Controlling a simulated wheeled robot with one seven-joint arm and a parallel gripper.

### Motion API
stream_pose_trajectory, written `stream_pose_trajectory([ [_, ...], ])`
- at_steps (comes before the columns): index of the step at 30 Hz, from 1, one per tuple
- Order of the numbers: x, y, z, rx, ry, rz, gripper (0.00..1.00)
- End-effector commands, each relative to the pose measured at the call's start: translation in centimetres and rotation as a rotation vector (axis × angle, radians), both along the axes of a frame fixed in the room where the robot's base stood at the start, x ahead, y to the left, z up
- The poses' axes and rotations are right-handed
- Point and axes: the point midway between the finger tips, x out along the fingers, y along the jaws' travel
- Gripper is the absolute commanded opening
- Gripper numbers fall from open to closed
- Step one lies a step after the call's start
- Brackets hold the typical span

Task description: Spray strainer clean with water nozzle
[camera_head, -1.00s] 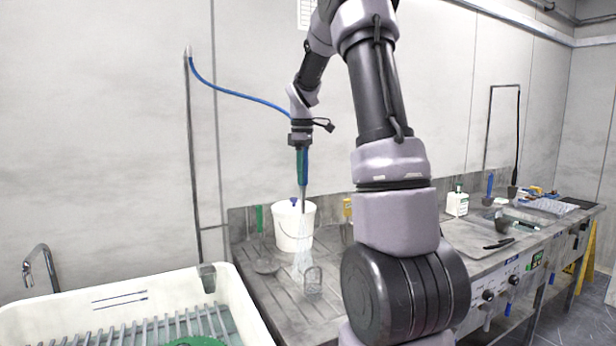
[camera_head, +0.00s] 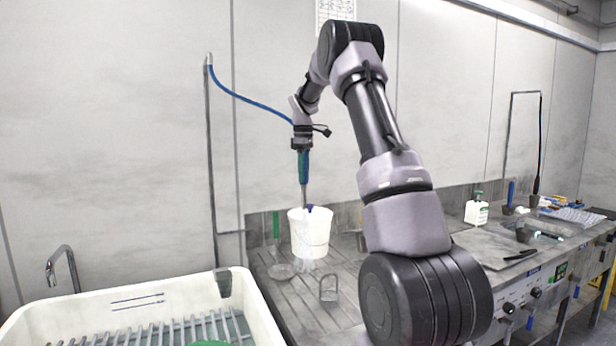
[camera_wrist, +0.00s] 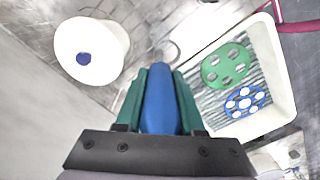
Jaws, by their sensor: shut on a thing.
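The water nozzle (camera_head: 304,180) hangs tip down, its blue hose (camera_head: 250,101) running to a wall pipe. My gripper (camera_head: 303,153) is shut on the nozzle; in the wrist view its green fingers flank the blue nozzle body (camera_wrist: 160,100). The nozzle tip is in line with the white bucket (camera_head: 310,235) in the head view; I cannot tell whether it is in front or above. Faint white spray seems to show below it.
A wire loop stand (camera_head: 339,288) is on the drainboard in front of the bucket. A white sink tub (camera_head: 175,290) stands left, with green (camera_wrist: 225,66) and blue (camera_wrist: 245,102) discs on its rack. A white bottle (camera_head: 477,210) and tools stand on the right counter.

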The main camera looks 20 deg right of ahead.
Motion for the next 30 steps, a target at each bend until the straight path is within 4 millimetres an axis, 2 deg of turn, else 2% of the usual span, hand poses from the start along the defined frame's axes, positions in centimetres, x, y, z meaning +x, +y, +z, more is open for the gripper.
stream_pose_trajectory([
  [16,6.4,0.2,0.0,-0.001,-0.001,0.0,0.0],
  [30,6.9,0.7,0.0,0.0,-0.001,0.001,0.0],
])
